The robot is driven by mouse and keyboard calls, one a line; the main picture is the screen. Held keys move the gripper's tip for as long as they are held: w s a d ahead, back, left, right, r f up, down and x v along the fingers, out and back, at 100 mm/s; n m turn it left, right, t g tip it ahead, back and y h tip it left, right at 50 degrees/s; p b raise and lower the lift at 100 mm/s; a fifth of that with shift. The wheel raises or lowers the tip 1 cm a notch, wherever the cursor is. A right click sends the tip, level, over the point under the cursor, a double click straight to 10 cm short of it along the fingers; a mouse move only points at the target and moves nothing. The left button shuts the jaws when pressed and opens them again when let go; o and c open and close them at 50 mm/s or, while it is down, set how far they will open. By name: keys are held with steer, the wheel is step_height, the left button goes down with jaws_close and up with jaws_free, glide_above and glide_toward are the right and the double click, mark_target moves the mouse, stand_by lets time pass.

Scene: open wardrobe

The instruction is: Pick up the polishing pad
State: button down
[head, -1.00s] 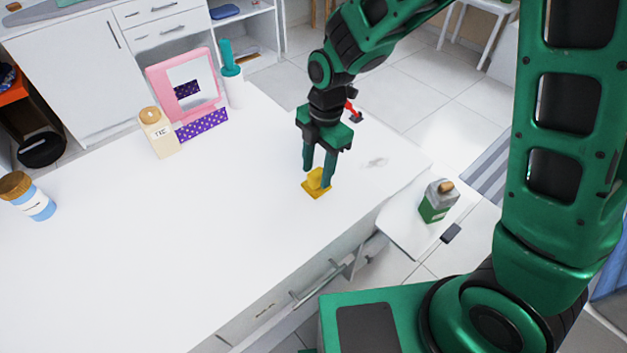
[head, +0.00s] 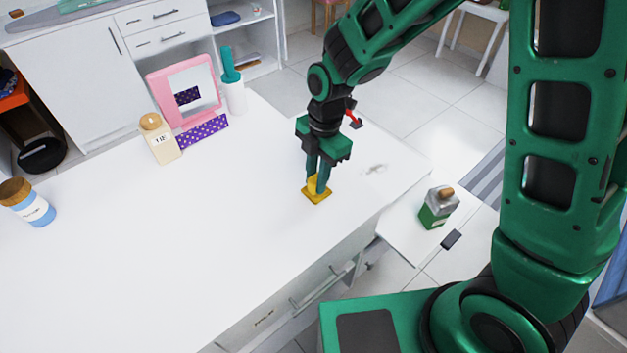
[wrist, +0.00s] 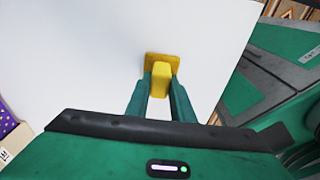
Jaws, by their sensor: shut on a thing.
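The polishing pad (head: 316,195) is yellow, with a flat square base and a raised block as its handle. It rests on the white table top near the right edge. My gripper (head: 318,184) points down over it, its two green fingers shut on the raised block. In the wrist view the pad (wrist: 161,78) shows between the fingertips of my gripper (wrist: 160,86), one finger on each side of the block. The base appears to lie flat on the table; the fingers hide part of the block.
On the white table (head: 150,240) stand a cream bottle (head: 160,140), a pink-framed mirror (head: 185,88), a white bottle with teal top (head: 233,85) and a blue-white jar (head: 30,205). A green bottle (head: 438,207) stands on a lower surface at right. The table around the pad is clear.

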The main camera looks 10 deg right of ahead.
mark_target(315, 177)
step_height(315, 177, up, 4)
steer(key=shift+f, duration=0.15)
steer(key=s+a+r, duration=0.7)
steer(key=s, duration=0.2)
steer(key=shift+s, duration=0.15)
steer(key=c, duration=2.2)
jaws_free()
steer(key=shift+c, duration=1.4)
steer(key=shift+s+a, duration=0.1)
